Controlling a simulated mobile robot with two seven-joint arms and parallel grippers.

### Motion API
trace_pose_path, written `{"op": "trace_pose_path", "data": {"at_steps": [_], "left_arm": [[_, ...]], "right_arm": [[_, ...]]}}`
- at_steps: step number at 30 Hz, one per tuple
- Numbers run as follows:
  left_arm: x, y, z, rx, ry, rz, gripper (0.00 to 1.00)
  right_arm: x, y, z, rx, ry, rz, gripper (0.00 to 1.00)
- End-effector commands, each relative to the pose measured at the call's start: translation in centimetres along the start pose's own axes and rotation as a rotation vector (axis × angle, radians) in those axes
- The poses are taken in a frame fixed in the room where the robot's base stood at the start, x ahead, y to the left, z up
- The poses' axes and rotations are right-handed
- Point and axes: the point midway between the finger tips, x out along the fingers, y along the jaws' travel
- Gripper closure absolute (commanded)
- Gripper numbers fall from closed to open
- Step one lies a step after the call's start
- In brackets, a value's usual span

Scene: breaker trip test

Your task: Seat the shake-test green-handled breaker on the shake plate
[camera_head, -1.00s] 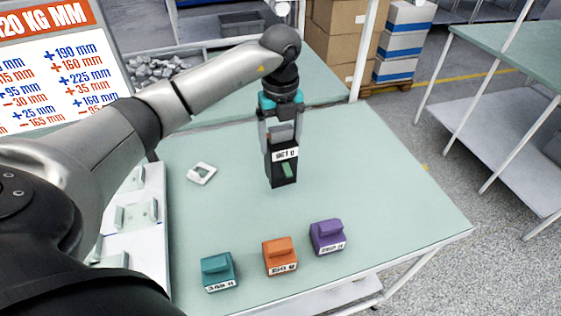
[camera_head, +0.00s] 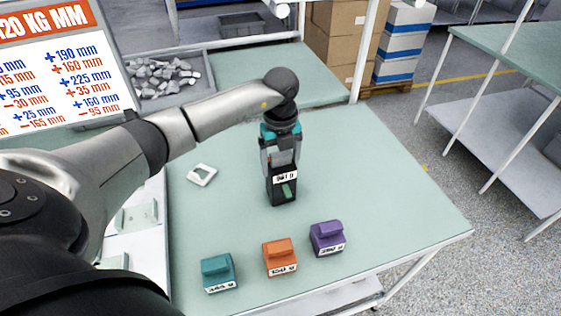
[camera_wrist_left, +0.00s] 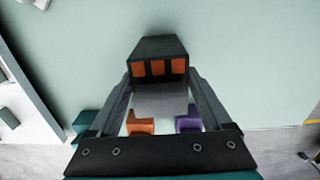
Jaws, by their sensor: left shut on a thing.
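In the left wrist view the breaker (camera_wrist_left: 158,48) sits between the fingers of the gripper (camera_wrist_left: 160,88), showing a dark face and orange squares. I cannot make out for sure which thing is the shake plate; a small white square frame (camera_head: 209,177) lies flat left of the breaker. My right gripper is not in view.
Teal (camera_head: 218,272), orange (camera_head: 280,257) and purple (camera_head: 327,238) labelled blocks stand near the table's front edge. A white panel with pale green pieces (camera_head: 137,216) lies at the left, partly behind my arm. A grey bin of rubble (camera_head: 165,80) stands behind. The table's right side is clear.

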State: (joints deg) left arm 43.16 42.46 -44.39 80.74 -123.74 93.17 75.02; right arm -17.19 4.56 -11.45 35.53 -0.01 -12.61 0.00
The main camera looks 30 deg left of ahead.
Motion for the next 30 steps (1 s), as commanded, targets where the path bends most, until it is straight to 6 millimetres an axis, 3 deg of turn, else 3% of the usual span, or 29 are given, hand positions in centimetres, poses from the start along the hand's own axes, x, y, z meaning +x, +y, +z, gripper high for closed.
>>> {"op": "trace_pose_path", "data": {"at_steps": [3,4,8,20,30], "left_arm": [[0.2,-0.1,0.1,-0.001,-0.002,-0.005,1.0],[0.4,0.0,0.0,-0.001,0.0,0.001,0.17],[0.3,0.0,0.0,-0.001,0.0,0.001,0.02],[0.4,0.0,0.0,-0.001,0.0,-0.001,0.0],[-7.4,-0.2,0.1,-0.001,-0.005,-0.004,0.0]], "right_arm": [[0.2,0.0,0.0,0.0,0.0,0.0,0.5],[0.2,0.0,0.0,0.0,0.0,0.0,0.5],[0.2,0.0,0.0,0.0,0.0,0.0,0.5],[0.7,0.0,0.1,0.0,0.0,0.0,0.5],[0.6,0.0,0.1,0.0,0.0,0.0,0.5]]}}
